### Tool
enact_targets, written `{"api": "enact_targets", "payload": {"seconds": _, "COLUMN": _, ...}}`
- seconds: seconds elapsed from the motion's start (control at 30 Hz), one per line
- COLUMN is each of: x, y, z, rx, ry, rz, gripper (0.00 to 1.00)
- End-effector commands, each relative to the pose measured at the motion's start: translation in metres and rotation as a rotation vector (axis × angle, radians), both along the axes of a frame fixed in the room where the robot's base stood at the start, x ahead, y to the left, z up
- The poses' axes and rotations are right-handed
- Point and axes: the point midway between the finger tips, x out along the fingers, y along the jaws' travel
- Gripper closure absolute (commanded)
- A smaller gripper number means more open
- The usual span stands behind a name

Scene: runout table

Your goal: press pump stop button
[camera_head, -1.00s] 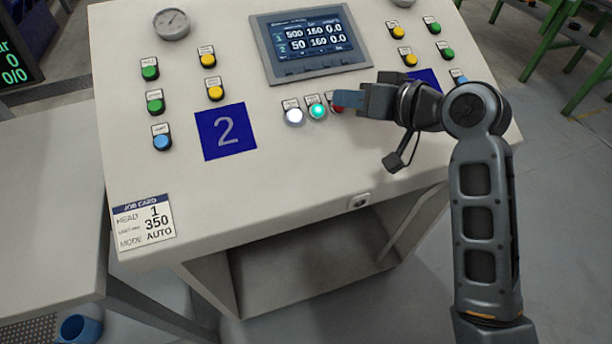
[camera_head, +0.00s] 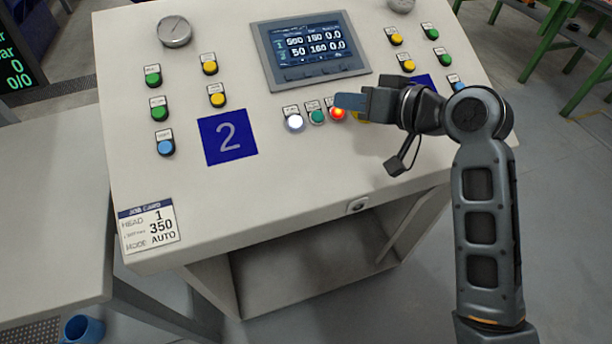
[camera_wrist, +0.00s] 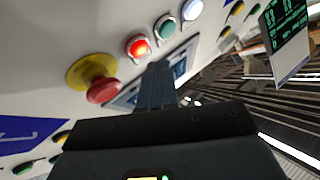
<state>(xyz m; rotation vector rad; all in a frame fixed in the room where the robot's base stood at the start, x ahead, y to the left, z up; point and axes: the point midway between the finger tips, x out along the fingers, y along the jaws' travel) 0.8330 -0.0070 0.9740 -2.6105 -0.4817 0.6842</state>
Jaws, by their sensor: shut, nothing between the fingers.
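A row of small round buttons sits below the screen on the sloped console. The red button (camera_head: 338,114) is lit; its label is too small to read. It also glows in the wrist view (camera_wrist: 138,47). The green button (camera_head: 317,117) beside it is unlit, and the white button (camera_head: 295,123) left of that is lit. My gripper (camera_head: 348,101) is shut and empty, its fingertips just above and beside the red button in the head view. In the wrist view the fingertips (camera_wrist: 156,72) appear apart from the red button.
A red mushroom button (camera_wrist: 103,90) on a yellow base stands close to the fingers, mostly hidden in the head view. The screen (camera_head: 310,50) is just behind. More buttons line both sides of the console (camera_head: 270,190). A gauge (camera_head: 174,31) stands at the top left.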

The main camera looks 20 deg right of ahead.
Motion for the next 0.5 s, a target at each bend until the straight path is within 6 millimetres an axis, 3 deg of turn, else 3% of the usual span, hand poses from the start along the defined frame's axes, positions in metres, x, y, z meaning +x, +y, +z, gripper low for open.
{"api": "enact_targets", "payload": {"seconds": 0.27, "x": 0.0, "y": 0.0, "z": 0.001, "rx": 0.0, "ry": -0.001, "rz": 0.0, "gripper": 1.0}}
{"api": "enact_targets", "payload": {"seconds": 0.5, "x": -0.006, "y": 0.0, "z": 0.018, "rx": -0.001, "ry": -0.001, "rz": 0.0, "gripper": 1.0}}
